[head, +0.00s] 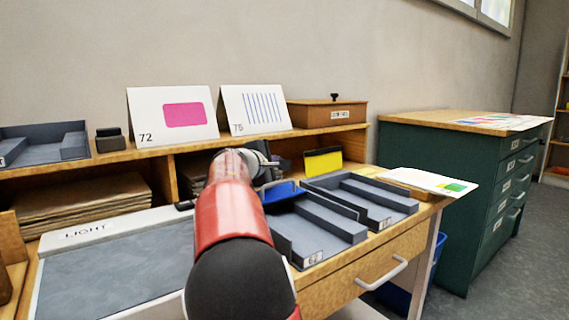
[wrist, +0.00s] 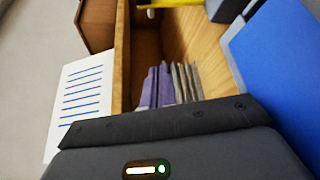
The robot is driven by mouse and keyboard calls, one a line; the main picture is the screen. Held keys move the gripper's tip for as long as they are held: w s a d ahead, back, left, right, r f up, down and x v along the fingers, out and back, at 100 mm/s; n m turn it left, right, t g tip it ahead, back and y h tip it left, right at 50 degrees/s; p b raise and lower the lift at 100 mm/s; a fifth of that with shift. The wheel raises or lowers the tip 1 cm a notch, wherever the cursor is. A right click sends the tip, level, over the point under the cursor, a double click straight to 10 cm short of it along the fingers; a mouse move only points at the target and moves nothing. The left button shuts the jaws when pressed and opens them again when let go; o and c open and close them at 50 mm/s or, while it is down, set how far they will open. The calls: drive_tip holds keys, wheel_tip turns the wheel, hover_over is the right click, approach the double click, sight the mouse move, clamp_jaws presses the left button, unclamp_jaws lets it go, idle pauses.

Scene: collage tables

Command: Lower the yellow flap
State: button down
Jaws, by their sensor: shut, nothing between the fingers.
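The yellow flap (head: 323,161) stands raised at the back of the right grey tray (head: 372,190), with a dark band along its top. A thin yellow strip at the top of the wrist view (wrist: 158,4) may be its edge. My gripper (head: 268,163) is shut and empty, to the left of the yellow flap and apart from it, above the back of the trays. My arm hides part of it.
Cards 72 (head: 172,117) and 75 (head: 255,108) stand on the wooden shelf (head: 330,130) beside a wooden box (head: 327,113). A light panel (head: 110,275) lies left of my arm. A white card (head: 428,181) lies right of the trays. A green cabinet (head: 430,160) stands farther right.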

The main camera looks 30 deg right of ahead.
sight(320, 161)
drive_tip(key=p+x, duration=0.2)
drive_tip(key=x, duration=0.6)
drive_tip(key=shift+w+d+r, duration=0.1)
drive_tip(key=shift+d, duration=0.4)
drive_tip(key=shift+s+d+r, duration=0.1)
drive_tip(key=shift+s+r, duration=0.1)
drive_tip(key=shift+s, duration=0.35)
drive_tip(key=shift+s+d+r, duration=0.1)
drive_tip(key=shift+s+r, duration=0.05)
drive_tip(key=shift+s, duration=0.45)
drive_tip(key=shift+s+d+r, duration=0.1)
drive_tip(key=shift+s+r, duration=0.1)
drive_tip(key=shift+s, duration=0.35)
